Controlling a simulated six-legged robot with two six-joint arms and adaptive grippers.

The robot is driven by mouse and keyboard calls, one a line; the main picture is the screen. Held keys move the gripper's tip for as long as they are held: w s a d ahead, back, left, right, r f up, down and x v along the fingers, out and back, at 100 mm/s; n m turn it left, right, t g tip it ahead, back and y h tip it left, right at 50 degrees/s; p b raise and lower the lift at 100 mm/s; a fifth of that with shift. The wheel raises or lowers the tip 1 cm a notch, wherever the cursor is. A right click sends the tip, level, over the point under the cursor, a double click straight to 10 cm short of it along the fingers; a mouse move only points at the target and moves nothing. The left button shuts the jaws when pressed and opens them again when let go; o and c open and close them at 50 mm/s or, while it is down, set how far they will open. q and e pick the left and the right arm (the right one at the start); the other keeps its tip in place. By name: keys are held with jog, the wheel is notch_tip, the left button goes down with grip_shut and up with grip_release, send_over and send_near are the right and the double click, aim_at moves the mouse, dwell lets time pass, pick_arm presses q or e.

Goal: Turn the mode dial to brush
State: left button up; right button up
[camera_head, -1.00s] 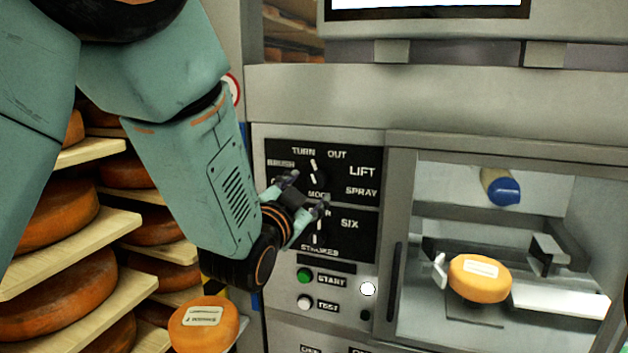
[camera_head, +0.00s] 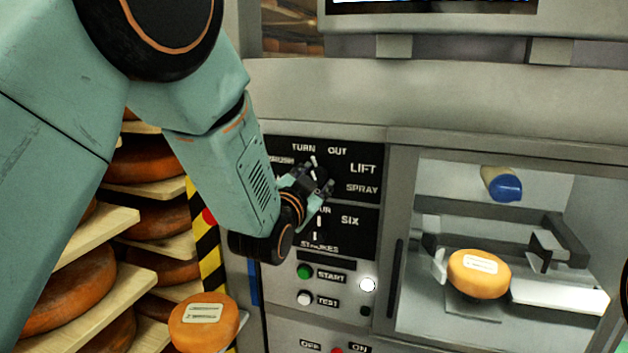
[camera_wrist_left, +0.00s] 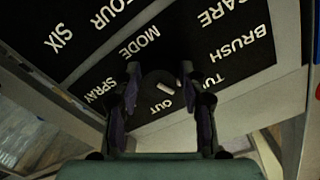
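The mode dial is a dark knob with a white pointer mark (camera_head: 314,160) on the black panel, mostly hidden behind my left gripper (camera_head: 321,177). Its mark points up, around TURN and OUT. The BRUSH label (camera_head: 281,161) is up and left of the dial, partly covered by the gripper. In the left wrist view, the dial's white mark (camera_wrist_left: 165,88) shows between the two spread fingers of my left gripper (camera_wrist_left: 161,76), and BRUSH (camera_wrist_left: 244,43) is readable at upper right. The gripper is open; I cannot tell whether the fingers touch the dial. My right gripper is not in view.
The strokes dial (camera_head: 317,236) sits just below, with the green START button (camera_head: 304,272) and white TEST button (camera_head: 305,298) under it. A cheese wheel (camera_head: 479,274) sits in the open bay at right. Cheese shelves (camera_head: 150,245) stand at left.

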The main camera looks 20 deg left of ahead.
pick_arm(q)
jog(key=shift+s+r, duration=0.1)
jog(key=c, duration=0.7)
jog(key=shift+c, duration=0.2)
jog(key=shift+n, duration=0.4)
jog(key=n+b, duration=0.1)
jog(key=n, duration=0.2)
jog(key=shift+n, duration=0.3)
jog(key=shift+n+b, duration=0.7)
jog(key=shift+n, duration=1.5)
jog(key=shift+r, duration=0.1)
